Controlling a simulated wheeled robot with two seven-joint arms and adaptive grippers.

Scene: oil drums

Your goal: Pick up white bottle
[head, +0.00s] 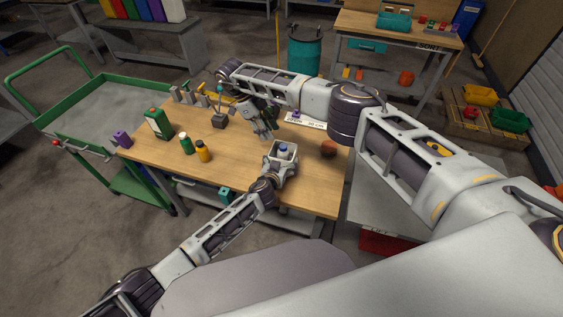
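A small white bottle with a blue cap (283,148) shows at the far end of my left gripper (281,154), over the front right part of the wooden table. Only its cap and a little of its top show; the gripper hides the rest. The fingers lie around it, but I cannot tell whether they press on it. My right gripper (265,128) hangs fingers down above the middle of the table, behind and left of the left one. It holds nothing that I can see, and its finger gap is unclear.
A green cart (75,112) stands left. Bare tabletop lies at the front left.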

